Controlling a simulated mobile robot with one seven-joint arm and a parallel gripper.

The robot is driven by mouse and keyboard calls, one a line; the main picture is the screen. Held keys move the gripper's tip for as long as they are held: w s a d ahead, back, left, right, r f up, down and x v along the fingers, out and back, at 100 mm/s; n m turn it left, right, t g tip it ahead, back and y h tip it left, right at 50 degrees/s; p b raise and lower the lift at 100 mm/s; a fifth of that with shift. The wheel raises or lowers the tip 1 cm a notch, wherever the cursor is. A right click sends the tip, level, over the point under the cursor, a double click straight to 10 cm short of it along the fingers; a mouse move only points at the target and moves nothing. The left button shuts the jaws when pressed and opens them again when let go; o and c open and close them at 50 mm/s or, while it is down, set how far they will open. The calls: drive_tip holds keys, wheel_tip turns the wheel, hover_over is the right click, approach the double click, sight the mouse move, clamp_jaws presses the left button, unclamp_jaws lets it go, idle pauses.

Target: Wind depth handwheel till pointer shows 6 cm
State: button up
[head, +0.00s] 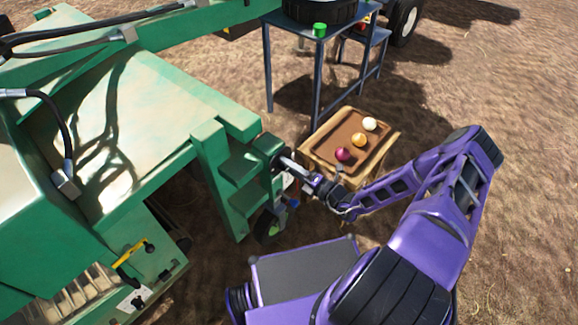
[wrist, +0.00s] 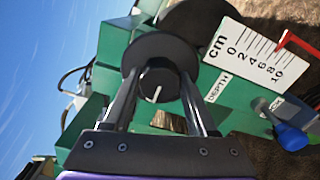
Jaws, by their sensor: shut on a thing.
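The black depth handwheel (wrist: 160,48) is a round disc with a hub that carries a white line, on the green machine. My gripper (wrist: 159,80) has its two fingers on either side of the hub and is shut on the handwheel. In the head view my gripper (head: 287,163) reaches the wheel (head: 268,146) from the right. A white cm scale (wrist: 245,58), marked 0 to 10, is right of the wheel. The red pointer (wrist: 294,42) has its tip at the scale's edge, around 6 to 8; the exact reading is unclear.
A blue lock knob (wrist: 290,137) sits below the scale. A wooden crate (head: 312,152) with several onion-like balls stands behind my forearm. A blue table (head: 283,17) is at the back. Bare soil lies open at right.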

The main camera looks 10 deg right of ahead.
idle(0.3)
drive_tip(key=o, duration=1.4)
drive_tip(key=shift+c, duration=0.2)
drive_tip(key=p+v, duration=0.1)
drive_tip(key=v, duration=1.6)
drive_tip(key=shift+s, duration=0.2)
drive_tip(key=shift+d, duration=0.1)
